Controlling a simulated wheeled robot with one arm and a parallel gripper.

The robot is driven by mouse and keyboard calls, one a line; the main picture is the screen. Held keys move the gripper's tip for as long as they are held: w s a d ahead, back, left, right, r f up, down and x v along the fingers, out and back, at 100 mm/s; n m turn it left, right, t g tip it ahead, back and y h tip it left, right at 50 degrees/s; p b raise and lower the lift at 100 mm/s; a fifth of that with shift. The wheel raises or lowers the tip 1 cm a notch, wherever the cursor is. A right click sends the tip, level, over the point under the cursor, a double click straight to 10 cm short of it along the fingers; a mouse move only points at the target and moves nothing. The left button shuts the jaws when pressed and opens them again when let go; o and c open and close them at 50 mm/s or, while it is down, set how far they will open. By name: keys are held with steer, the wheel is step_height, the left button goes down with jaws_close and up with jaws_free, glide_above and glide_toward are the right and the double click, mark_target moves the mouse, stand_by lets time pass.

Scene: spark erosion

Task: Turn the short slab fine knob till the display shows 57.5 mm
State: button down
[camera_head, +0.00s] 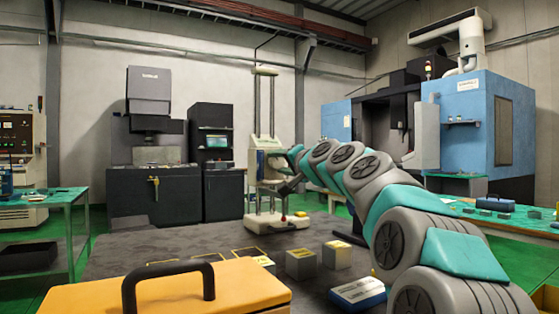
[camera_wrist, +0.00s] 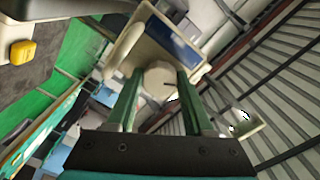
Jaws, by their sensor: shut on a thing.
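A tall white gauge with twin columns (camera_head: 264,105) stands on the dark table in the head view, on a pale base (camera_head: 277,222). A pale round knob (camera_wrist: 161,76) with a dark mark on its face shows in the wrist view. Behind it is a pale housing with a dark blue display (camera_wrist: 180,44); no digits are legible. My gripper (camera_wrist: 160,84) has its two green fingers on either side of the knob, shut on it. In the head view my gripper (camera_head: 287,187) is at the front of the gauge, small and partly merged with it; the knob is hidden there.
Several grey blocks, one of them here (camera_head: 300,264), lie on the dark table (camera_head: 215,240). A blue-and-white box (camera_head: 357,293) lies near my arm. An orange case (camera_head: 210,289) with a dark handle fills the near left. Machines stand behind.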

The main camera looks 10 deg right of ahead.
steer(key=shift+c, duration=1.4)
jaws_free()
steer(key=shift+s, duration=0.1)
steer(key=b+v, duration=0.1)
steer(key=v, duration=0.6)
steer(key=shift+s+d, duration=0.15)
steer(key=shift+s, duration=0.1)
